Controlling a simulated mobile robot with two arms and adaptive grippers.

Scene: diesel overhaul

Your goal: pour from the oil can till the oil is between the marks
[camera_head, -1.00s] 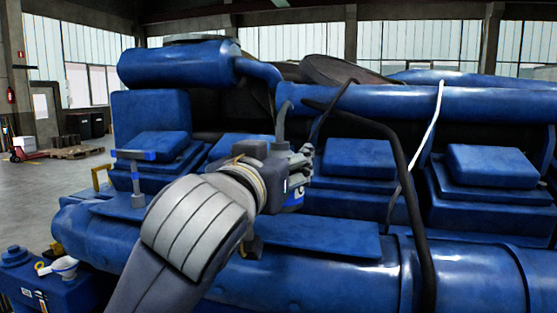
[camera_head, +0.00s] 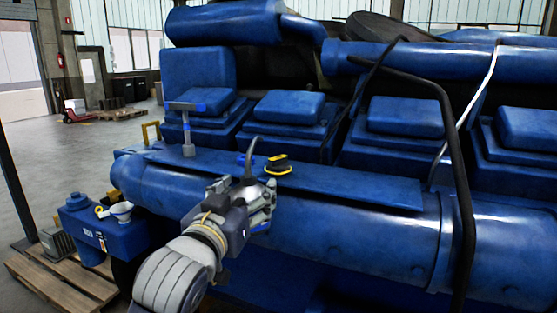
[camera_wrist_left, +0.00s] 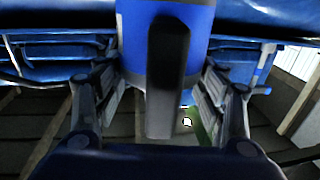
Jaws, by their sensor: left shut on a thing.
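My left gripper (camera_head: 262,203) is shut on the oil can (camera_head: 259,228) in the head view. The gripper hides most of the can; a blue part and the thin grey curved spout (camera_head: 250,157) show. In the left wrist view the blue can (camera_wrist_left: 200,20) with its dark handle (camera_wrist_left: 167,75) stands between the fingers. The spout rises in front of a blue ring (camera_head: 242,160) on the engine's ledge; whether it touches the ring is unclear. No oil stream shows. My right gripper is not in view.
A yellow and black cap (camera_head: 278,165) lies on the ledge (camera_head: 340,188) beside the ring. A blue-topped T-shaped piece (camera_head: 187,130) stands left of it. A dark hose (camera_head: 460,180) hangs at right. A pallet (camera_head: 60,285) lies at lower left.

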